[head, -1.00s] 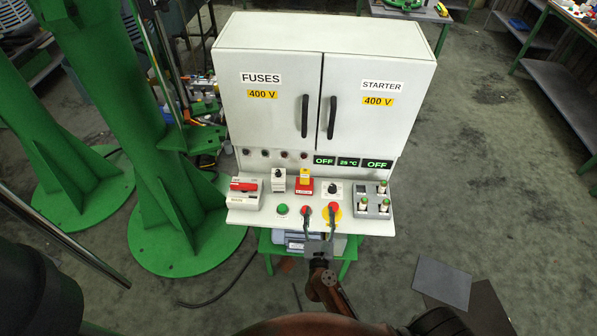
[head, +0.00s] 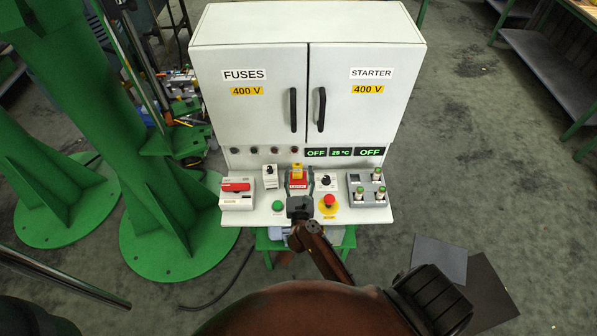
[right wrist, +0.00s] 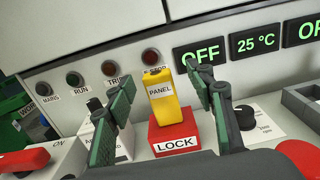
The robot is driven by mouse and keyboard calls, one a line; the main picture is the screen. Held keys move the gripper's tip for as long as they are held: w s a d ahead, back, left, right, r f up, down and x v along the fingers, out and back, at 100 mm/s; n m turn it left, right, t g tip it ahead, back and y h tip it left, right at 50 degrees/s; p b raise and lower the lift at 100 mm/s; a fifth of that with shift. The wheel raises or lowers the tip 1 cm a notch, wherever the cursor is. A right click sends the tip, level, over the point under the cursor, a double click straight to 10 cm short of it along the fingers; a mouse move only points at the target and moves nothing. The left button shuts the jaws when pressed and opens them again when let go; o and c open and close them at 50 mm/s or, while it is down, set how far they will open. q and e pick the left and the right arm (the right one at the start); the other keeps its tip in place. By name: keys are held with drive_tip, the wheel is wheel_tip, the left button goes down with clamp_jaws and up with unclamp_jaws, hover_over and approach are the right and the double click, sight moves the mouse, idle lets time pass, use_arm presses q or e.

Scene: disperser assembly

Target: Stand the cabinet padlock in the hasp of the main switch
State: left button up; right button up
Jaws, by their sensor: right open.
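The yellow padlock, labelled PANEL (right wrist: 161,98), stands upright on a red block labelled LOCK (right wrist: 174,139). In the head view the padlock (head: 297,170) is at the middle of the cabinet's shelf. My right gripper (right wrist: 160,75) is open, with one finger on each side of the padlock and a visible gap to it. In the head view the gripper (head: 298,182) reaches in from the front and partly hides the red block. The main switch (head: 237,192) is a white box with a red handle at the shelf's left end. Its hasp cannot be made out. My left gripper is not in view.
Knobs (head: 270,177) flank the padlock. A green button (head: 278,205) and a red emergency button (head: 329,200) sit in front. A grey holder with several pegs (head: 368,188) is at right. The cabinet (head: 305,80) rises behind; a green post stands left.

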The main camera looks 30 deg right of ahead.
sight(297, 167)
drive_tip(key=w, duration=0.2)
drive_tip(key=w+d+f, duration=0.1)
drive_tip(key=w, duration=0.1)
drive_tip(key=shift+d+f, duration=0.1)
drive_tip(key=shift+w+d, duration=0.1)
drive_tip(key=shift+d, duration=0.15)
drive_tip(key=shift+s+r, duration=0.25)
drive_tip(key=shift+r, duration=0.1)
drive_tip(key=shift+w+f, duration=0.15)
drive_tip(key=shift+c, duration=0.7)
drive_tip(key=c, duration=0.8)
clamp_jaws()
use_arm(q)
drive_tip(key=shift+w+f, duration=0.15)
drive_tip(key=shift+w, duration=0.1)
